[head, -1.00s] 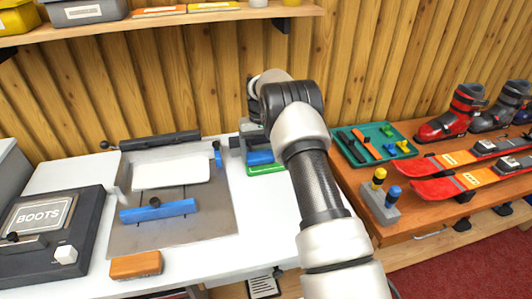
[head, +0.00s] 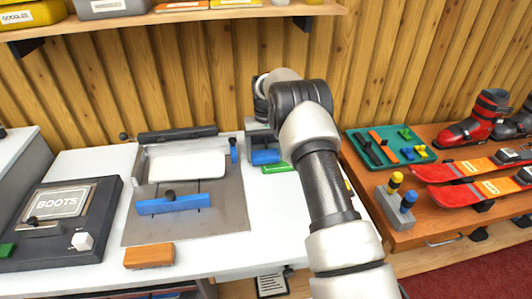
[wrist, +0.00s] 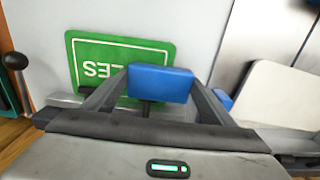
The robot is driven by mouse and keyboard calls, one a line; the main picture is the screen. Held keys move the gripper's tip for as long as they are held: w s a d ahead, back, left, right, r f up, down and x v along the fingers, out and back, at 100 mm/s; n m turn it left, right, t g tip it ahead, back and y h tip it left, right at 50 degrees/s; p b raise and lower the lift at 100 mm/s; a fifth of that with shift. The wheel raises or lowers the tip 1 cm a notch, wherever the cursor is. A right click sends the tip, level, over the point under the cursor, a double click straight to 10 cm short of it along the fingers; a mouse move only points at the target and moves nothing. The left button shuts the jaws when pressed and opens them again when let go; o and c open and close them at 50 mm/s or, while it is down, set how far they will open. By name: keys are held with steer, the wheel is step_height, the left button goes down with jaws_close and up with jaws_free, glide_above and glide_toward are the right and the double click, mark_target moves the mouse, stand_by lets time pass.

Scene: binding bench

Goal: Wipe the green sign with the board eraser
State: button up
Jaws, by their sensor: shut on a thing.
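The green sign (head: 281,168) lies flat on the white table, mostly hidden behind my gripper and the eraser in the head view. In the wrist view the sign (wrist: 104,55) shows white, upside-down letters, partly covered. My gripper (wrist: 160,95) is shut on the blue board eraser (wrist: 161,82), which also shows in the head view (head: 265,157). The eraser overlaps the sign's lower right part in the wrist view. I cannot tell whether it touches the sign.
A BOOTS box (head: 60,215) is at far left. The wooden bench at right holds a green tray (head: 368,150) and skis (head: 470,165).

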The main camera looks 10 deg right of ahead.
steer(key=shift+r+p, duration=1.55)
steer(key=shift+r, duration=1.4)
step_height(320, 180, up, 3)
steer(key=shift+p, duration=1)
